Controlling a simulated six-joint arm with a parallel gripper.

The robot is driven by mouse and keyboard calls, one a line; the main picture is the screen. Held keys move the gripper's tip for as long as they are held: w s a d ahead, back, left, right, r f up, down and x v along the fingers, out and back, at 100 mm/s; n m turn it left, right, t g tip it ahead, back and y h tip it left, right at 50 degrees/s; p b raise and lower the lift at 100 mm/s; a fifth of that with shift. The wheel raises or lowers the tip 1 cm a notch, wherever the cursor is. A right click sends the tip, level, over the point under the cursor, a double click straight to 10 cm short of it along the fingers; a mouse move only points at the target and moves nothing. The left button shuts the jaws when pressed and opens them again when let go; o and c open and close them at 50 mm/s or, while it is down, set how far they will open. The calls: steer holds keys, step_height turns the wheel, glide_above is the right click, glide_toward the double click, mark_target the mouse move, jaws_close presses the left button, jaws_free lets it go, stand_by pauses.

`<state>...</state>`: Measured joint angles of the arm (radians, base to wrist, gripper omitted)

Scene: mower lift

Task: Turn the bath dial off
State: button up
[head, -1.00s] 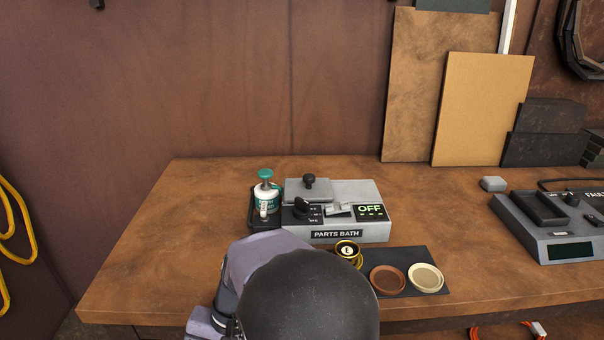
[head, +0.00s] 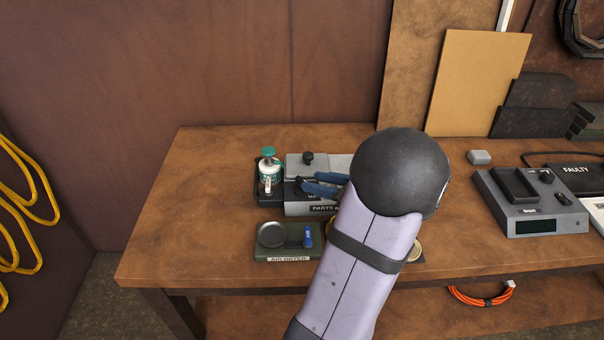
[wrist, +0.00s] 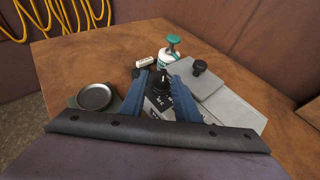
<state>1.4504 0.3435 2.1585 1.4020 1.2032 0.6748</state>
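The parts bath (head: 297,206) is a grey box on the bench, partly hidden behind my arm in the head view; its OFF/ON display is hidden there now. Its black dial (wrist: 163,84) shows in the wrist view, between the two blue fingers of my gripper (wrist: 155,90). The fingers are apart, one on each side of the dial; I cannot tell whether they touch it. In the head view my gripper (head: 318,185) is over the front left part of the bath. The bath's grey lid with a black knob (wrist: 199,67) is to the right in the wrist view.
A green-capped white bottle (head: 269,172) stands in a dark tray left of the bath. The air dryer (head: 272,254) with a round dish is in front. A grey tester (head: 520,188) is at the right. The bench's left end is clear.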

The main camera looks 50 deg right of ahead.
mark_target(303, 179)
steer(key=shift+d+f+p+x, duration=0.1)
steer(key=shift+p+x, duration=0.1)
steer(key=shift+x, duration=1)
steer(key=shift+d+f+p+x, duration=0.1)
steer(key=shift+d+p+x, duration=0.1)
steer(key=shift+x, duration=0.95)
steer(key=shift+d+f+p+x, duration=0.1)
steer(key=shift+f+p+x, duration=0.1)
steer(key=shift+x, duration=1)
steer(key=shift+s+r, duration=0.1)
steer(key=shift+s, duration=0.05)
jaws_close()
